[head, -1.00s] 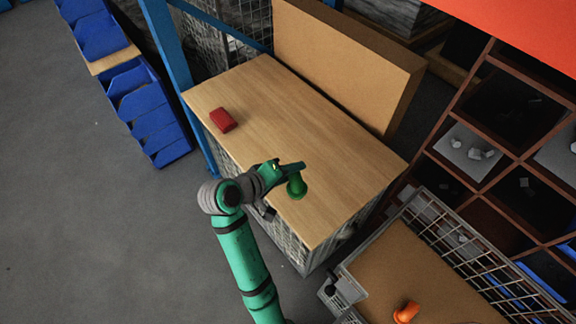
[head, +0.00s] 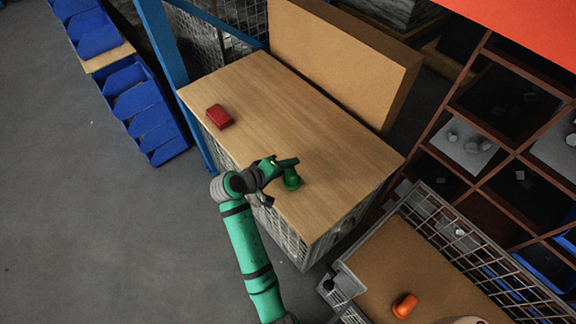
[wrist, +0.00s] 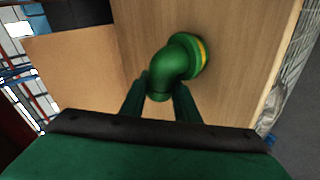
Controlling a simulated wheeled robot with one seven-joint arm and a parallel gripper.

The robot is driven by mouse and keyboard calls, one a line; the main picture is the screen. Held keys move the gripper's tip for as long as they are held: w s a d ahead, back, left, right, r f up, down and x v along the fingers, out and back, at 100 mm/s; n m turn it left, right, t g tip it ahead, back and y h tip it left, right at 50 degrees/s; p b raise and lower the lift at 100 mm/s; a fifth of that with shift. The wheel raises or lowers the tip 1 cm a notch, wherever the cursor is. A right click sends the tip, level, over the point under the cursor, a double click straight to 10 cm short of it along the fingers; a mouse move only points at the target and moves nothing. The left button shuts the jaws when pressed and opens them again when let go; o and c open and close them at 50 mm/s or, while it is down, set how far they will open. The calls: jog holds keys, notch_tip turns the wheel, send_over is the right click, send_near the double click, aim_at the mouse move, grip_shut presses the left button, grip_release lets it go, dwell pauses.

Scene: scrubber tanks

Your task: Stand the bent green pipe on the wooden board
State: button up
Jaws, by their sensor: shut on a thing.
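The bent green pipe (head: 292,181) is at the wooden board (head: 330,145), over its front half. In the wrist view the pipe (wrist: 176,66) shows its elbow and a wide flanged end with a yellow ring, which faces the board (wrist: 235,60). I cannot tell whether the flange touches the board. My gripper (wrist: 160,92) is shut on the pipe's narrower end, with one finger on each side. In the head view my gripper (head: 285,164) partly covers the top of the pipe.
A red block (head: 219,117) lies on the board to the left. A large brown box (head: 340,65) stands along the back edge. An orange bent pipe (head: 404,305) lies in the wire cart (head: 365,270) at lower right. The board's middle is clear.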

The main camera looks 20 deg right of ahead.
jog(key=o, duration=1.1)
jog(key=shift+f, duration=0.1)
jog(key=v, duration=1.2)
